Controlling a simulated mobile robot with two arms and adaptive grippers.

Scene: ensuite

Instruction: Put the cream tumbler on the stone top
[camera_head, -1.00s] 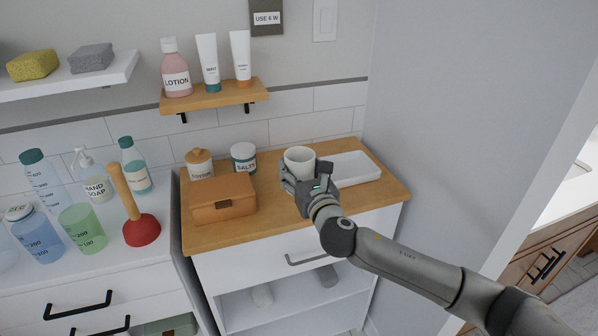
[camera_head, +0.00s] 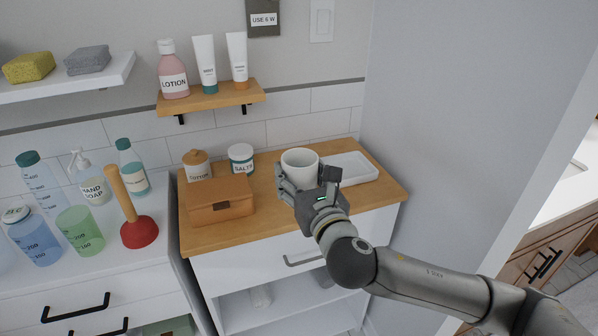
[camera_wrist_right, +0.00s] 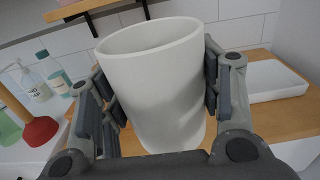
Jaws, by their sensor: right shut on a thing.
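The cream tumbler (camera_head: 299,160) is upright in my right gripper (camera_head: 303,188), over the wooden top of the middle cabinet. In the right wrist view the tumbler (camera_wrist_right: 160,85) stands between the two fingers, which press on its sides. Its base is hidden by the gripper in the head view; it looks lifted a little off the wood. A pale, stone-like counter top (camera_head: 566,178) over brown drawers shows at the far right, beyond a wall edge, well apart from the gripper. My left gripper is not in view.
On the wooden top (camera_head: 260,235) are a tan box (camera_head: 220,200), a lidded jar (camera_head: 197,167), a salts jar (camera_head: 241,158) and a white tray (camera_head: 352,169). A grey wall (camera_head: 440,110) stands between this cabinet and the right counter. A plunger (camera_head: 138,232) and bottles stand left.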

